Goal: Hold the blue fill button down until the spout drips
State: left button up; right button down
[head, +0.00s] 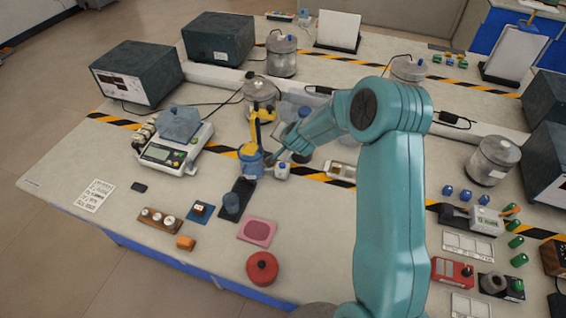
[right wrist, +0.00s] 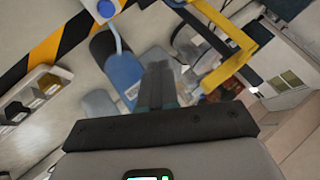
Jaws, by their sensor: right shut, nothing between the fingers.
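A small white box with a blue button (head: 282,171) stands on the bench beside a blue container (head: 251,163) under a yellow spout (head: 255,125). The box also shows at the top edge of the right wrist view (right wrist: 105,10), its blue button partly cut off. My right gripper (head: 276,156) is shut and empty, close to the container and the box. In the right wrist view its fingers (right wrist: 157,72) appear apart from the button. No drip is visible. My left gripper is not in view.
A scale (head: 172,155) stands to the left. A glass jar (head: 259,88) stands behind the spout. Some bare bench lies at the front left.

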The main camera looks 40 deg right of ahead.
jog(key=b, duration=0.8)
send_over(284, 167)
notch_tip(284, 167, down, 8)
jog(key=shift+w+f, duration=0.1)
jog(key=shift+f, duration=0.35)
jog(key=shift+b, duration=0.3)
dwell(1.0)
jog(key=shift+f+b, duration=0.3)
jog(key=shift+f, duration=0.1)
jog(key=shift+f+b, duration=0.4)
jog(key=shift+f, duration=0.05)
dwell(4.2)
